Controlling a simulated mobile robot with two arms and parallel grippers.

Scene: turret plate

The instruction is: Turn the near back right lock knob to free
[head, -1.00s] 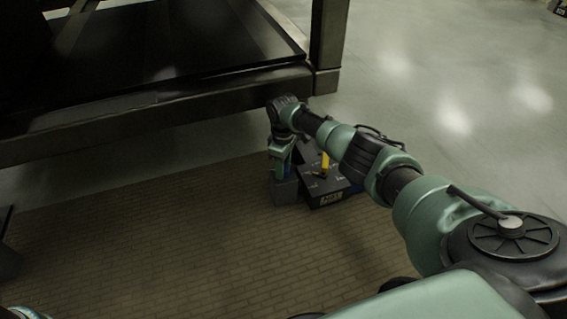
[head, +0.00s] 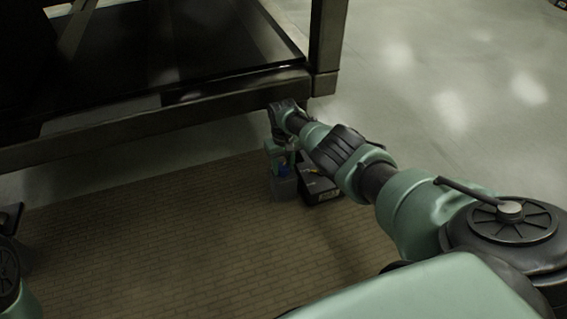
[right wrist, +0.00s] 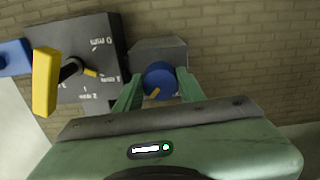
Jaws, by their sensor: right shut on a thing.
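The lock knob (right wrist: 159,80) is a round blue knob with a yellow pointer mark, on a grey block (right wrist: 160,50) in the right wrist view. The mark points to the lower left in that view. My right gripper (right wrist: 156,83) has its green fingers shut on the knob, one on each side. In the head view my right gripper (head: 280,158) is at the grey block on the brick-patterned floor, and my own arm partly hides it. My left gripper cannot be made out.
Beside the block stands a dark box (head: 318,186). Its face in the right wrist view has a yellow lever (right wrist: 45,82) and white position marks. A blue part (right wrist: 14,57) lies beyond it. A dark metal frame (head: 150,118) stands behind. Open floor lies to the left.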

